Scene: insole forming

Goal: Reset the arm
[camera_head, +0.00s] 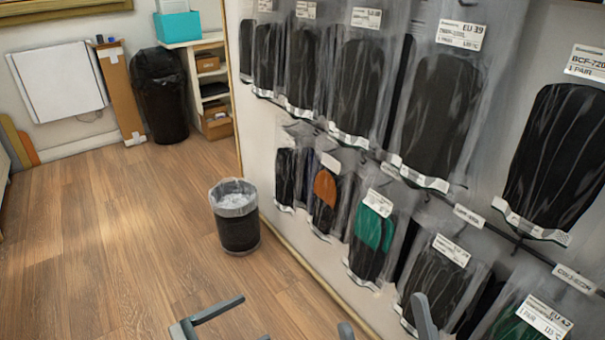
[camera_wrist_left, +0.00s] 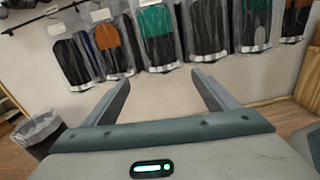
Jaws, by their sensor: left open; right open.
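My left gripper (camera_head: 250,318) shows at the bottom edge of the head view, partly cut off, above the wooden floor. In the left wrist view its two fingers (camera_wrist_left: 163,82) stand wide apart with nothing between them, facing the white wall below the hanging packs. My right gripper (camera_head: 384,318) is at the bottom edge of the head view, right of the left one. Only the tips of its fingers show, spread apart, with nothing seen between them. Most of both arms is out of view.
A wall rack holds two rows of bagged insoles (camera_head: 437,115) on the right. A lined bin (camera_head: 238,230) stands on the floor by the wall. A black bin (camera_head: 161,95), shelves (camera_head: 212,90) and a white panel (camera_head: 60,82) are at the back. The floor at left is clear.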

